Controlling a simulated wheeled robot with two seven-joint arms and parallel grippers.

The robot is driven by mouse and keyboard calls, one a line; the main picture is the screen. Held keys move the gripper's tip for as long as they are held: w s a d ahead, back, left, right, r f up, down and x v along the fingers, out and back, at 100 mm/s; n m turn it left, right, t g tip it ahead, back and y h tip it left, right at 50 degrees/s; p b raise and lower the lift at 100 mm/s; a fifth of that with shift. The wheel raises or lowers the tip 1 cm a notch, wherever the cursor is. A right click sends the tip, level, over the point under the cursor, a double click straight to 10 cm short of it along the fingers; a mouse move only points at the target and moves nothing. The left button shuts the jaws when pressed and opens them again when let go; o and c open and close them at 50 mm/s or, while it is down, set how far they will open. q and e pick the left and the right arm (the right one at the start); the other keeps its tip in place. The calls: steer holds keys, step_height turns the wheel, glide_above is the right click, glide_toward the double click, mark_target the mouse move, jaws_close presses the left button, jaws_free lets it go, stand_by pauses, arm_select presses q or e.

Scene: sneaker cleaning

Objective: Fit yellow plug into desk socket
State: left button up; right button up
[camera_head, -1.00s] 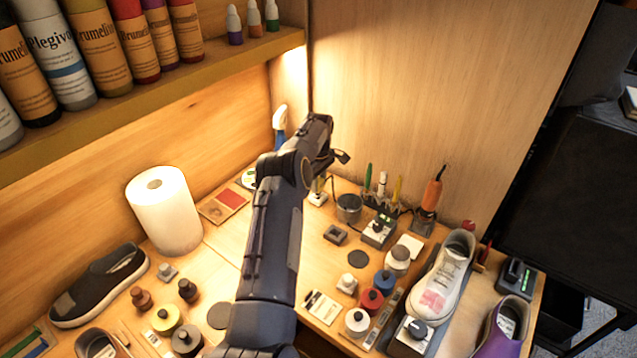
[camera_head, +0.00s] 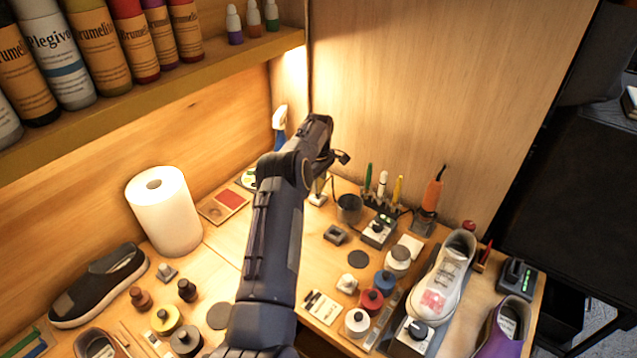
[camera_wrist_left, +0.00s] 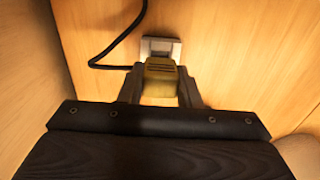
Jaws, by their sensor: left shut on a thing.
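In the left wrist view, my left gripper (camera_wrist_left: 161,72) is shut on the yellow plug (camera_wrist_left: 159,86), with one finger on each side of it. The pale grey desk socket (camera_wrist_left: 160,46) lies just past the plug's far end. The plug covers the socket's near part, so I cannot tell whether its prongs are inside or only close. In the head view, my left arm reaches to the back corner of the desk, and its wrist hides the plug. My right gripper is not in view.
A black cable (camera_wrist_left: 113,45) curves left of the socket. In the head view, a dark round cup (camera_head: 348,208), a pen holder and a soldering-iron-like orange tool (camera_head: 432,190) stand right of my wrist. A paper roll (camera_head: 165,212) stands left. Wooden walls close the corner.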

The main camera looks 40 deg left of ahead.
mark_target(319, 181)
arm_select(q)
steer(key=shift+f+b, duration=0.75)
steer(key=shift+f, duration=0.45)
steer(key=o, duration=1)
steer(key=shift+r+b, duration=0.45)
steer(key=shift+r, duration=3.45)
